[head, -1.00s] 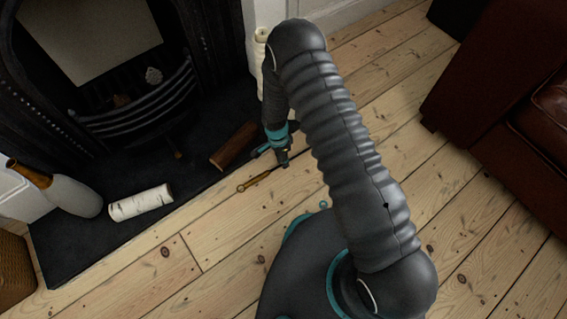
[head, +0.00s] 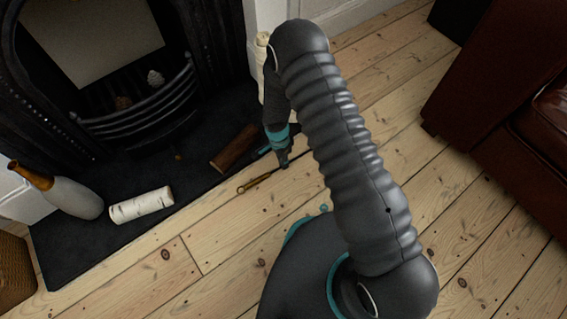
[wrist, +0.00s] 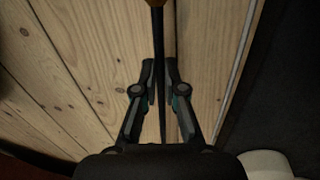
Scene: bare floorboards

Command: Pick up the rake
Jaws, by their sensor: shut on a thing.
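The rake (head: 258,181) lies low at the floorboards beside the dark hearth in the head view. Its brownish-gold handle end points to the lower left, and its thin dark shaft runs up towards my gripper (head: 284,162). In the wrist view the dark shaft of the rake (wrist: 161,115) passes lengthwise between the two fingers of my gripper (wrist: 160,70). The fingers are shut on the shaft. A brown part of the rake shows at the top edge there. The rake's far end is hidden behind my gripper and arm in the head view.
A brown log (head: 233,148), a white birch log (head: 141,205) and a bottle-shaped vase (head: 72,196) lie or stand on the dark hearth (head: 95,240). A pale candle-like column (head: 262,60) is behind my arm. A red sofa (head: 490,110) is at right. Floorboards between are clear.

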